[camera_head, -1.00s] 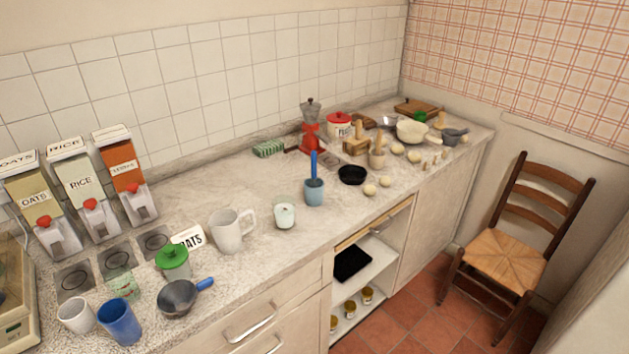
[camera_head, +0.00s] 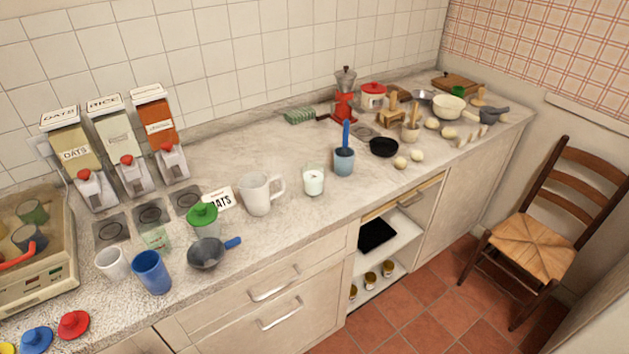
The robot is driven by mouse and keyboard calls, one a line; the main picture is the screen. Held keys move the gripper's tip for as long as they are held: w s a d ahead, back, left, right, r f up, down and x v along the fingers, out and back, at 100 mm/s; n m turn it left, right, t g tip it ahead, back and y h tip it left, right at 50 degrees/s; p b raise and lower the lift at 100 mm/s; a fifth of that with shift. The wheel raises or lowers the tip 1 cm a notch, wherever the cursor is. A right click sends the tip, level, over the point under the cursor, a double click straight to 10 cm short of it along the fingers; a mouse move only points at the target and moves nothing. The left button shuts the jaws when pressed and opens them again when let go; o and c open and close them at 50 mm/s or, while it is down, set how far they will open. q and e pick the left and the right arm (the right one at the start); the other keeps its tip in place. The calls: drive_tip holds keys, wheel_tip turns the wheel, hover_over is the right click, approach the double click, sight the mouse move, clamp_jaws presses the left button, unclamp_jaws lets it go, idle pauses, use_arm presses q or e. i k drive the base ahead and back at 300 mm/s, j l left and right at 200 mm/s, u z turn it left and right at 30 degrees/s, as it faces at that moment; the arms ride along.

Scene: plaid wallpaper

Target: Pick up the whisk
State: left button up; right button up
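I cannot make out a whisk for certain in this view. A blue handle (camera_head: 346,134) stands upright in a light blue cup (camera_head: 344,161) near the middle of the counter; its lower end is hidden in the cup, so I cannot tell what tool it is. Neither of my grippers is in view.
A white mug (camera_head: 256,194), a white candle-like jar (camera_head: 313,181), a green-lidded jar (camera_head: 203,219) and a blue-handled pan (camera_head: 206,254) stand on the counter (camera_head: 280,150). Dispensers (camera_head: 116,145) stand back left. A chair (camera_head: 540,240) stands right, on clear tiled floor.

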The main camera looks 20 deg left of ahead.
sight(346, 123)
drive_tip(key=i+l, duration=0.45)
drive_tip(key=l, duration=0.3)
drive_tip(key=i+l+u, duration=0.1)
drive_tip(key=i+l, duration=0.4)
drive_tip(key=l, duration=0.25)
